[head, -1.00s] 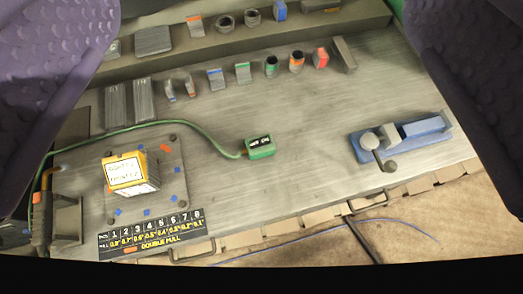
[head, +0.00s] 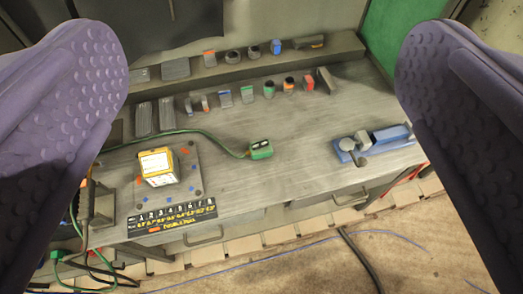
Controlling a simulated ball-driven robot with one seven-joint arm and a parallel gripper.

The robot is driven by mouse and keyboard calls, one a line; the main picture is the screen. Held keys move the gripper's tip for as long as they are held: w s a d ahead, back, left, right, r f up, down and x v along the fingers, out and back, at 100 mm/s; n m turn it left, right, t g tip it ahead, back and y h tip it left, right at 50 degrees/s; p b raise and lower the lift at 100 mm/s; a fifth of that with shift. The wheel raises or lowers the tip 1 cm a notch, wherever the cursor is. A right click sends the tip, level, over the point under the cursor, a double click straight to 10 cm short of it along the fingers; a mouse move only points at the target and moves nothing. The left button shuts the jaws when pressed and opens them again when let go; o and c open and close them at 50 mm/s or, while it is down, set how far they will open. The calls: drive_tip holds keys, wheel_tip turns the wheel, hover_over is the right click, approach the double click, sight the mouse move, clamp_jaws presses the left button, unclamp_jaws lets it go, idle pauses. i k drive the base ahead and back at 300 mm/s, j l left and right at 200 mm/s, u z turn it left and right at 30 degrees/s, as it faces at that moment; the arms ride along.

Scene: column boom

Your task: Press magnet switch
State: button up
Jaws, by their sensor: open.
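My gripper (head: 262,55) is open and empty. Its two purple, dimpled fingers stand wide apart at the left and right of the head view, with the workbench (head: 320,130) showing between them. A small green box (head: 261,149) with a dark label lies mid-bench at the end of a green cable. The label is too small to read, and I cannot tell whether this box is the magnet switch. A yellow box with a white label (head: 157,166) sits tilted on a grey plate (head: 187,178) at the left. Neither finger appears to touch anything.
Several small blocks and rings stand in rows at the back, some on a raised shelf (head: 230,65). A blue fixture with a lever (head: 377,141) lies at the right. A numbered black strip (head: 172,216) lies at the front left. Bare bench lies right of the green box.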

sight(263, 144)
drive_tip(key=i, duration=0.45)
drive_tip(key=i+j+z, duration=0.1)
drive_tip(key=i, duration=0.4)
